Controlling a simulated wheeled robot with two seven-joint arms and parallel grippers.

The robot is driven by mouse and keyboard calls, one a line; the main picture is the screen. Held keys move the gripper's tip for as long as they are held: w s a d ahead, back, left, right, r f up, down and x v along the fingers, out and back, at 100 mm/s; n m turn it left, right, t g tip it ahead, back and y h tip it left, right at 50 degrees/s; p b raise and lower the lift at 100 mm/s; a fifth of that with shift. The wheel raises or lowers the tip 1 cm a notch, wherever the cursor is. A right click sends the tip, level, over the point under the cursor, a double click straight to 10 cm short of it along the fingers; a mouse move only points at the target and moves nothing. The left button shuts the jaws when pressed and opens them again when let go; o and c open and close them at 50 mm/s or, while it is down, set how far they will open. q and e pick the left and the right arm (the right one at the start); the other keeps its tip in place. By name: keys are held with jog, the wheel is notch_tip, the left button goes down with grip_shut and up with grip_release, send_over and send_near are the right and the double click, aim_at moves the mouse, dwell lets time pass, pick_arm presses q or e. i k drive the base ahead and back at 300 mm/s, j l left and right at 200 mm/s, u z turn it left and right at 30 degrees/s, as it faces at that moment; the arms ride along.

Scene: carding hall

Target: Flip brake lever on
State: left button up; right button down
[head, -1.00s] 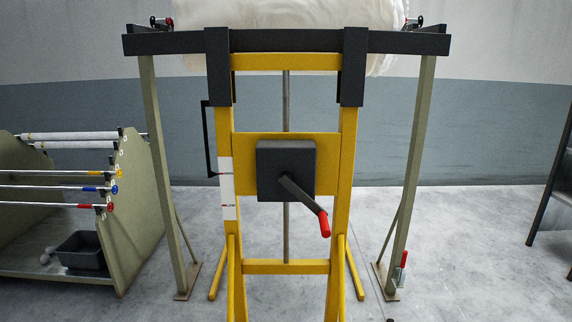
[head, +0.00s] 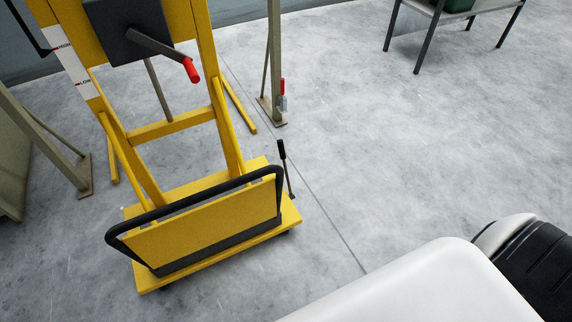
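A thin lever with a black grip (head: 281,150) stands up from the right side of the yellow lifter's base plate (head: 155,279). It looks near upright, leaning slightly; whether it is on or off cannot be told. A black push bar (head: 190,202) frames a yellow panel just left of it. Nothing touches the lever. Neither of my grippers is in view; a white and black part of my own body fills the lower right corner.
The lifter's crank has a red handle (head: 192,70). A grey-green stand leg (head: 274,50) with a small red-handled part (head: 283,88) at its foot stands behind the lever. A table (head: 455,12) is at the back right. The floor right of the lifter is clear.

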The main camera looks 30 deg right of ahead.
aim_at(281, 151)
jog(key=i+l, duration=0.15)
jog(key=l, duration=0.25)
jog(key=i+l, duration=0.1)
jog(key=l, duration=0.3)
jog(key=i+l, duration=0.15)
jog(key=l, duration=0.25)
jog(key=i+l, duration=0.15)
jog(key=l, duration=0.25)
jog(key=i+l, duration=0.1)
jog(key=l, duration=0.3)
jog(key=i+l, duration=0.15)
jog(key=l, duration=0.3)
jog(key=i+l, duration=0.15)
jog(key=l, duration=0.25)
jog(key=i+l, duration=0.1)
jog(key=l, duration=0.3)
